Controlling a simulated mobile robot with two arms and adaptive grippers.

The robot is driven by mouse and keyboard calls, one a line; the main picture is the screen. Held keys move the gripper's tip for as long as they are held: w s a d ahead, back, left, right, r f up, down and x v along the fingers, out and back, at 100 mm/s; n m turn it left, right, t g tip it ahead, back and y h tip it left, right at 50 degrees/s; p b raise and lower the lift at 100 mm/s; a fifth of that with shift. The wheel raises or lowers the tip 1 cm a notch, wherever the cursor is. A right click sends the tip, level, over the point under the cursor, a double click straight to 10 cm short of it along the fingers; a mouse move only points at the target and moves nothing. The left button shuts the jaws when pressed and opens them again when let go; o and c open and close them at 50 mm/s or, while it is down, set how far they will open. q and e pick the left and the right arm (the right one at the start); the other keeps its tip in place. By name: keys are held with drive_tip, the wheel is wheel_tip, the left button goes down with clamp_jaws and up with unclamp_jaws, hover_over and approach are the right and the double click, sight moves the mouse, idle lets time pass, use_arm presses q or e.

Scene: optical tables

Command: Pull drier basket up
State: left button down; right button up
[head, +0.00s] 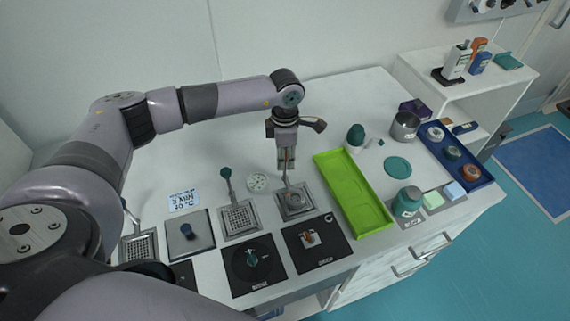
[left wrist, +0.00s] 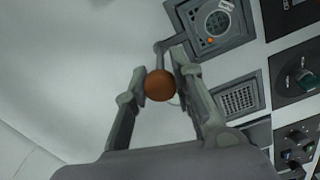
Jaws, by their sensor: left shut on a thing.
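My left gripper (head: 286,164) points down above the far edge of a square metal drier station (head: 296,212). In the left wrist view the gripper (left wrist: 160,84) is shut on an orange-brown ball knob (left wrist: 160,86), with one finger on each side. A thin metal handle (left wrist: 164,52) runs from the knob to the station (left wrist: 237,33). A round meshed piece, apparently the basket (left wrist: 218,22), sits in the station's middle. In the head view the gripper hides the knob. My right gripper is not in view.
A similar station (head: 238,219) with a green-knobbed lever (head: 227,173) stands to the left. A lime-green tray (head: 352,193) lies close on the right. Black control panels (head: 316,246) line the front. A white dial (head: 257,182) and a blue-white label (head: 184,199) lie nearby. The table behind is clear.

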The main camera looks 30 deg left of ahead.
use_arm(q)
drive_tip(key=shift+w+r, duration=0.2)
drive_tip(key=shift+r, duration=0.15)
drive_tip(key=c, duration=1.8)
unclamp_jaws()
drive_tip(key=o, duration=0.3)
drive_tip(key=shift+s, duration=0.15)
drive_tip(key=shift+o, duration=0.8)
drive_tip(key=shift+f, duration=0.1)
wheel_tip(320, 180, up, 12)
drive_tip(key=shift+f, duration=0.1)
